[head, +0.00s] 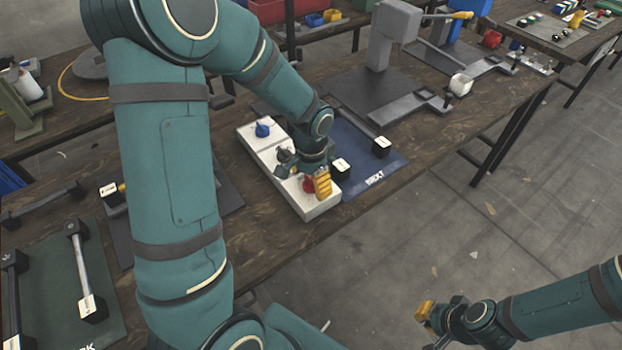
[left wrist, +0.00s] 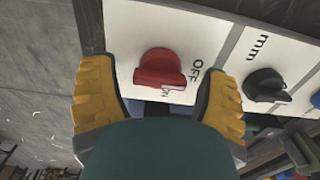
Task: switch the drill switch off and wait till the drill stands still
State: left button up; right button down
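A red rotary knob (left wrist: 160,68) sits on a white switch panel (left wrist: 215,30) beside the printed word OFF; a second label below it is partly hidden. In the head view the red knob (head: 308,185) is mostly covered by my left gripper (head: 306,178), which is over the near end of the white panel (head: 320,208). In the left wrist view its yellow fingers stand apart on either side of the knob, with gaps to it. I cannot tell which label the knob points to. I cannot identify the drill. My right gripper (head: 432,314) is off the table, lower right; its finger gap is unclear.
A black knob (left wrist: 266,85) marked mm and a blue knob (head: 263,130) share the panel. A grey press (head: 395,25) stands farther back. Open floor (head: 440,210) lies right of the table.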

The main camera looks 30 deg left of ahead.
aim_at(311, 180)
pick_arm(q)
jog(key=shift+r, duration=0.1)
notch_tip(311, 180, up, 12)
dwell(0.7)
dwell(0.5)
